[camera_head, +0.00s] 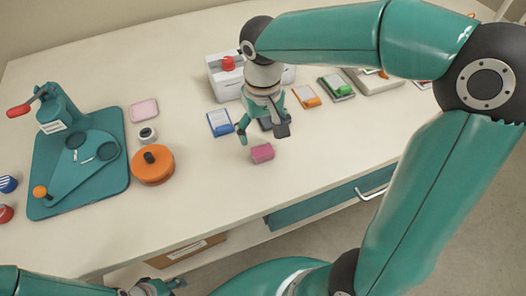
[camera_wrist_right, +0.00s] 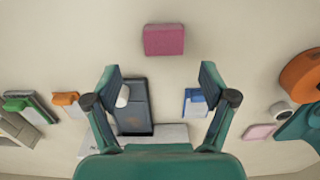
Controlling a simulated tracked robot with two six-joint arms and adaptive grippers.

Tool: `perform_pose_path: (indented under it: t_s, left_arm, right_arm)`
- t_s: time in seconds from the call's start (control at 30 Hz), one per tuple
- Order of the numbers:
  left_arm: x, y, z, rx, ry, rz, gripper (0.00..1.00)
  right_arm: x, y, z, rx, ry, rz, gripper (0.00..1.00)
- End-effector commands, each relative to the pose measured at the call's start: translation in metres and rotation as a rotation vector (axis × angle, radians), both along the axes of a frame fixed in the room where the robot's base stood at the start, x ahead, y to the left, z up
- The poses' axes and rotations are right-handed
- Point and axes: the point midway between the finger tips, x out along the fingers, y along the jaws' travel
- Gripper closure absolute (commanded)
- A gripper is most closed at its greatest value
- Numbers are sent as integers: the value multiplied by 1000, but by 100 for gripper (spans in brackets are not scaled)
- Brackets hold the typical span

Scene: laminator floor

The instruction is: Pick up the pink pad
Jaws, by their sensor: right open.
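A magenta-pink block-like pad (camera_head: 262,153) lies on the table near its front edge. In the right wrist view the pink pad (camera_wrist_right: 164,40) is ahead of the fingertips, slightly right of centre, with nothing touching it. My right gripper (camera_head: 263,132) is open and empty, just behind the pad in the head view; its spread fingers (camera_wrist_right: 159,75) also show in the wrist view. A paler, flat pink piece (camera_head: 143,110) lies farther left. My left gripper (camera_head: 160,288) is partly visible at the bottom left edge; its jaw state is unclear.
A teal lever press (camera_head: 75,165) and an orange round container (camera_head: 153,165) stand at left. Behind my right gripper are a blue packet (camera_head: 220,123), a white machine (camera_head: 222,82), an orange packet (camera_head: 306,96) and a green one (camera_head: 337,88). Clear tabletop surrounds the pink pad.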

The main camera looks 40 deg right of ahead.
Motion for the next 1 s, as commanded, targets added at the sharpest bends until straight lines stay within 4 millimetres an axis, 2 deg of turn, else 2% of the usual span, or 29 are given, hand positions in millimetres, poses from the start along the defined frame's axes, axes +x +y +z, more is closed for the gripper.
perform_pose_path:
  t_s: [0.23, 0.37, 0.67, 0.9, 1.0]
  left_arm:
    - [0, 0, -1, 0, 0, 0, 60]
    - [0, 0, -3, 0, 0, 0, 60]
    - [0, 0, -3, 0, 0, 0, 60]
    - [0, 0, -3, 0, 0, 0, 60]
    - [0, 0, -3, 0, 0, 0, 60]
  right_arm:
    - [-11, 9, -30, -1, 4, 2, 17]
    - [-10, 8, -46, 0, 3, 0, 17]
    - [-9, 8, -49, 0, 0, 1, 17]
    - [-9, 9, -49, 0, 0, 1, 57]
    - [-9, 9, -49, 0, 0, 2, 70]
